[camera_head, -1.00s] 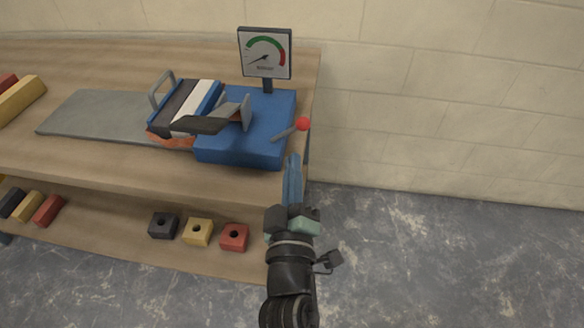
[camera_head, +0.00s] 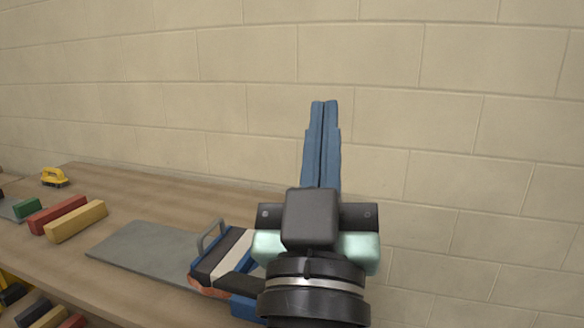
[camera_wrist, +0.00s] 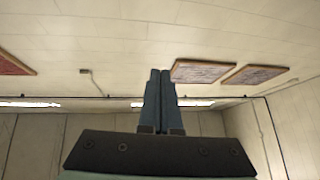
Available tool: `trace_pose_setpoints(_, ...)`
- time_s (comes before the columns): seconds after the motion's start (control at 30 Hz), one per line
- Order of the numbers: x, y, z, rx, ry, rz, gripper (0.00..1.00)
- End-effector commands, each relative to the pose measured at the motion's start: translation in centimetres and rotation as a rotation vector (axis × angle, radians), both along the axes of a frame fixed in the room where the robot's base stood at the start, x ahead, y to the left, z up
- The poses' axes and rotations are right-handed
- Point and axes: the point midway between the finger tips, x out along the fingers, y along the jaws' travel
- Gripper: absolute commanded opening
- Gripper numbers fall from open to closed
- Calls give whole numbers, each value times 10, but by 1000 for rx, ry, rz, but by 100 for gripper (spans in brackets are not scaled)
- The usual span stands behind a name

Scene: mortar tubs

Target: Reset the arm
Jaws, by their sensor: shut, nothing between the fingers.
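My gripper (camera_head: 324,104) is raised in front of the block wall, above and beyond the right end of the workbench. Its two blue fingers are together and point up, with nothing between them. In the wrist view my gripper (camera_wrist: 161,72) also shows shut, with the wall and ceiling area behind it. My arm covers most of the blue press base (camera_head: 248,308) at the bench's right end; its gauge and red-knobbed lever are not visible now.
On the bench (camera_head: 150,190) lie a grey plate (camera_head: 140,249), a striped block with a handle (camera_head: 222,258), a red bar (camera_head: 58,214), a yellow bar (camera_head: 76,221), a green block (camera_head: 27,208) and a yellow tool (camera_head: 54,178). Free space surrounds the raised gripper.

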Motion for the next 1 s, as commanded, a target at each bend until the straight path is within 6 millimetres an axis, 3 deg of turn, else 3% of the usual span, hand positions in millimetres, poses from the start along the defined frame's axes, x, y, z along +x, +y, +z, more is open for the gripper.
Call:
trace_pose_setpoints(0.03,-18,7,30,26,-63,50,0)
trace_pose_setpoints(0.2,-81,31,100,84,-221,231,0)
trace_pose_setpoints(0.27,-71,29,121,84,-195,217,0)
trace_pose_setpoints(0.7,-69,29,244,82,-191,213,0)
trace_pose_setpoints(0.83,-69,29,268,82,-190,212,0)
trace_pose_setpoints(1.0,-69,29,280,82,-190,212,0)
